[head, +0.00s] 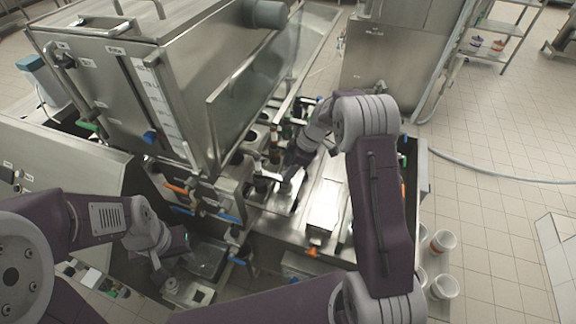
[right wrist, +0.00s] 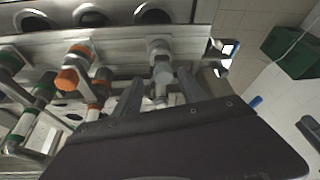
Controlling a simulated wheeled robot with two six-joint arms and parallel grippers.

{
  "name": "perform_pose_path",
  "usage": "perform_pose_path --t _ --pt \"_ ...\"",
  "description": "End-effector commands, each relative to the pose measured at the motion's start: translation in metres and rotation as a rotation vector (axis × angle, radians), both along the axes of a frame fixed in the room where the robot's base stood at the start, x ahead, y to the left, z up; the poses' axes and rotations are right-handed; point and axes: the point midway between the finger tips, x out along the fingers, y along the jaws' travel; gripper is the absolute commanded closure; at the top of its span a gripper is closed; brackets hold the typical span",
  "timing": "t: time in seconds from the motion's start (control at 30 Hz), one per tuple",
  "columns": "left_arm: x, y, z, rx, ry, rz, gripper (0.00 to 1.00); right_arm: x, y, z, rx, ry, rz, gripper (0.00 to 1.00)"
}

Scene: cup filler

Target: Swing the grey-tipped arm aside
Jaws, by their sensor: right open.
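The grey-tipped arm (right wrist: 162,74) shows in the right wrist view as a short metal piece with a grey end, below the row of round openings. My right gripper (right wrist: 158,88) is open, with one finger on each side of the grey tip. I cannot tell whether either finger touches it. In the head view my right gripper (head: 287,188) reaches down among the machine's fittings, and the grey tip cannot be made out there. My left gripper (head: 163,272) hangs at the lower left, away from this spot; its fingers are too small to judge.
Orange-tipped arms (right wrist: 75,77) and green-tipped arms (right wrist: 43,88) stand close to the left of the grey one. A large steel hopper (head: 150,80) rises at the left in the head view. White cups (head: 443,241) stand at the machine's right edge.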

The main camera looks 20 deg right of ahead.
Motion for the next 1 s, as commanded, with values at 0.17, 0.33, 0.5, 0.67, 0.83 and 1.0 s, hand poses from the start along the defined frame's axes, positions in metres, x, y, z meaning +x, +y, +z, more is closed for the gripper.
perform_pose_path --t 0.17,0.33,0.5,0.67,0.83,1.0 --pt "-0.0002 0.0 0.0057 0.0 0.0 0.0 0.64 0.0014 0.0042 -0.0101 0.0 0.0 0.001 0.52" --pt "-0.0003 0.0 0.0048 0.0 0.0 0.0 0.64 0.0017 0.0042 -0.0111 0.0 -0.001 0.001 0.52" --pt "-0.0002 0.0 0.0048 0.0 0.0 0.0 0.64 0.0018 0.0041 -0.0108 -0.001 -0.002 0.0 0.91" --pt "-0.0002 0.0 0.0048 0.0 0.0 0.0 0.64 0.0021 0.0039 -0.0105 -0.001 -0.003 0.0 1.0" --pt "-0.0002 0.0 0.0049 0.0 0.0 0.0 0.64 0.0022 0.004 -0.01 -0.001 -0.003 0.0 1.0" --pt "-0.0001 0.0 0.0051 0.0 0.0 0.0 0.64 0.0025 0.004 -0.0097 0.0 -0.003 0.0 1.0"
